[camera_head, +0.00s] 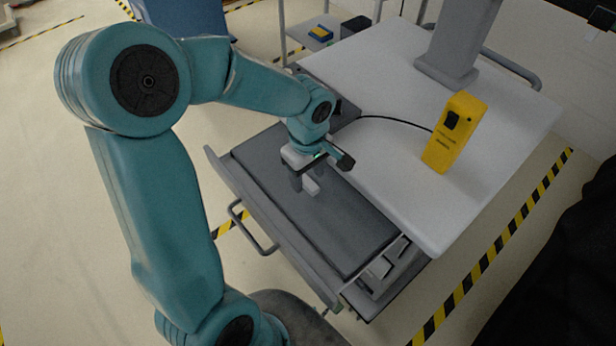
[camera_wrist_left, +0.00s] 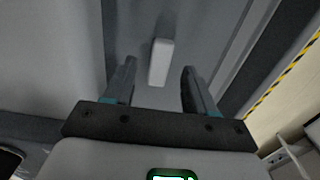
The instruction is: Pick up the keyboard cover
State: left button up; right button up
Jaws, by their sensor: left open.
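The keyboard cover (camera_head: 345,231) is a flat dark grey panel lying over the pulled-out drawer of the cart. A small light grey handle (camera_head: 311,186) stands up from it near its middle. In the left wrist view the handle (camera_wrist_left: 161,62) shows as a pale bar on the grey cover (camera_wrist_left: 146,19). My left gripper (camera_head: 312,187) is over the cover with its fingers pointing down at the handle. In the left wrist view the fingers (camera_wrist_left: 158,82) are apart, one on each side of the handle's line, with the handle between and ahead of them. My right gripper is not in view.
The white cart top (camera_head: 400,187) lies to the right of the cover, with a yellow box-shaped device (camera_head: 455,132) and a grey column (camera_head: 458,40) on it. A black cable runs across it. A drawer handle (camera_head: 250,228) sticks out in front. Open floor is at left.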

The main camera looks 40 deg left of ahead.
pick_arm(q)
jog(key=shift+f, duration=0.85)
grip_shut()
jog(key=c, duration=0.8)
grip_release()
jog(key=shift+c, duration=1.1)
jog(key=shift+r, duration=0.1)
jog(key=shift+r, duration=0.1)
jog(key=shift+r+p, duration=0.65)
jog(key=shift+r, duration=0.3)
